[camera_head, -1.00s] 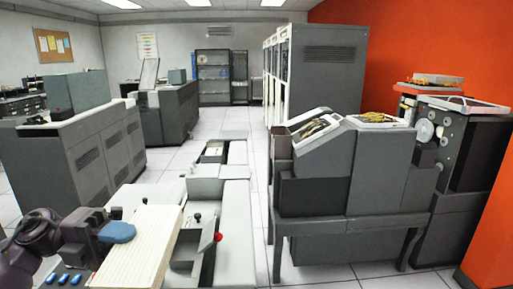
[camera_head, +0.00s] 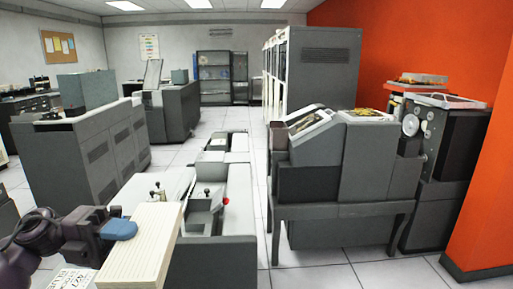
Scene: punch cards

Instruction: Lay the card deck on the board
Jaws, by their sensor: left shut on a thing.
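My left gripper (camera_head: 116,232) is in the lower left of the head view, shut on the card deck. A blue finger pad (camera_head: 118,229) shows against the deck's left side; the finger on the far side is hidden. I cannot pick out a separate board for certain. My right gripper is not in view.
A pale grey desk machine (camera_head: 215,250) with small levers and a red knob (camera_head: 226,201) stands beyond the deck. A large grey machine on legs (camera_head: 345,185) is at the right. A grey cabinet (camera_head: 75,160) is at the left. Tiled floor (camera_head: 310,275) is open at lower right.

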